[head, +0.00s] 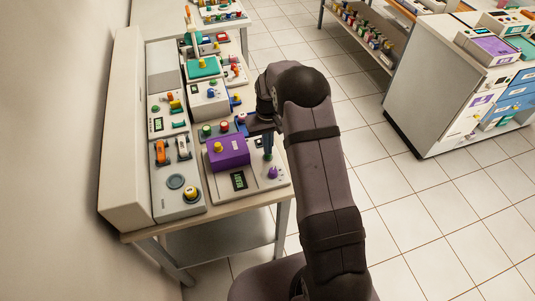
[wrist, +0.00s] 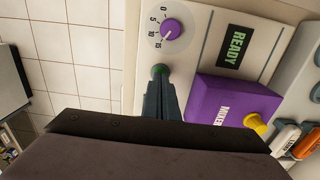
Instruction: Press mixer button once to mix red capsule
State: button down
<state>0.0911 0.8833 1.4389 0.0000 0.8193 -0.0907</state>
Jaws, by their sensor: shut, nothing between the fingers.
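The mixer is a pale panel with a purple box (head: 230,153) marked MIXER, which also shows in the wrist view (wrist: 225,97). A yellow knob (wrist: 256,123) sticks out of the box. The display (wrist: 237,46) reads READY. A purple dial (wrist: 171,29) marked 0 to 15 sits beside it. A round green button (wrist: 160,69) lies right at the tips of my gripper (wrist: 161,80). My gripper is shut and empty, pointing down at the button, which it partly hides. I cannot tell whether they touch. I cannot make out a red capsule inside the closed box.
Left of the mixer stands a grey panel (head: 179,208) with orange-handled parts and a yellow knob. Behind the mixer, green and red knobs and a white box with a blue knob (head: 208,100) crowd the bench. Open tiled floor (head: 400,230) lies to the right.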

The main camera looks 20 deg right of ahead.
jog(key=shift+f+b, duration=0.45)
jog(key=shift+f, duration=0.35)
jog(key=shift+r, duration=0.15)
jog(key=shift+r+p, duration=2.55)
jog(key=shift+r, duration=0.9)
jog(key=s+a+r, duration=0.1)
jog(key=s+r, duration=0.2)
jog(key=s, duration=0.6)
jog(key=s+a+r, duration=0.2)
jog(key=s+r, duration=0.1)
jog(key=s, duration=0.6)
jog(key=s+a+r, duration=0.1)
jog(key=s+r, duration=0.2)
jog(key=s, duration=0.6)
jog(key=shift+s+a+r, duration=0.25)
jog(key=shift+s+r, duration=0.05)
jog(key=shift+r, duration=0.1)
